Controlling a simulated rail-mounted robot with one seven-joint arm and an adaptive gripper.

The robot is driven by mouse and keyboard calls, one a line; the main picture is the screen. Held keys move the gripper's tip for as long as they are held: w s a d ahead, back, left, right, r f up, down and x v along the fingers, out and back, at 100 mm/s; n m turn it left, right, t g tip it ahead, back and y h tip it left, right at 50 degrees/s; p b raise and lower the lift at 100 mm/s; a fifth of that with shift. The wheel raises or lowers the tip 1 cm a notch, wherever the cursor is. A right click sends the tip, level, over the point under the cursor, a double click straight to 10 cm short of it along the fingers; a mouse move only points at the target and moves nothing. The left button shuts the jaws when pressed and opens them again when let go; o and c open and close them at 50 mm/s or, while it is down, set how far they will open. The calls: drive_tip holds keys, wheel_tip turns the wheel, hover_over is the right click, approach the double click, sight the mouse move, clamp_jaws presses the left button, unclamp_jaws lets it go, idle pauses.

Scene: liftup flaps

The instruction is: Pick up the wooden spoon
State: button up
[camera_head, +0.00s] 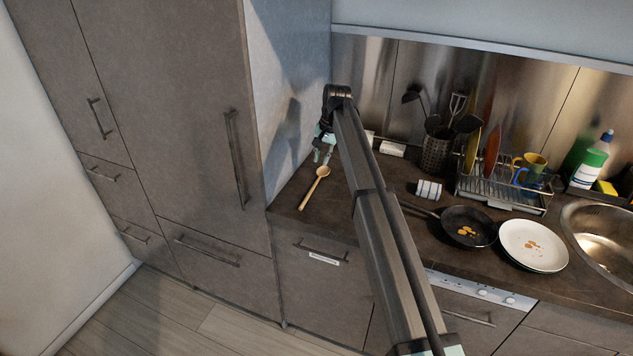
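The wooden spoon (311,191) is light brown and appears to lie on the dark countertop (285,198), near the tall cabinet. Its bowl points up and right in the picture, and its handle points down and left toward the counter's front edge. My gripper (322,156) is directly above the spoon's bowl in the picture, with its fingers pointing down. I cannot tell whether it touches the spoon. The fingers are too small and dark to show whether they are open or shut. The handle shows clear of the gripper.
The tall cabinet (180,110) and its side wall stand close on the left. A frying pan (468,227), white plate (533,246), dish rack (505,190), utensil holder (436,154) and sink (605,235) are to the right. A white-and-grey roll (428,190) lies behind the pan.

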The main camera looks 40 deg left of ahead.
sight(316, 183)
drive_tip(key=f+p, duration=0.1)
drive_tip(key=f, duration=0.2)
drive_tip(key=a+f+p, duration=0.1)
drive_tip(key=f, duration=0.3)
drive_tip(key=f+p, duration=0.1)
drive_tip(key=f, duration=0.2)
drive_tip(key=shift+s+a+f, duration=0.15)
drive_tip(key=shift+s+a, duration=0.05)
drive_tip(key=shift+a, duration=0.2)
clamp_jaws()
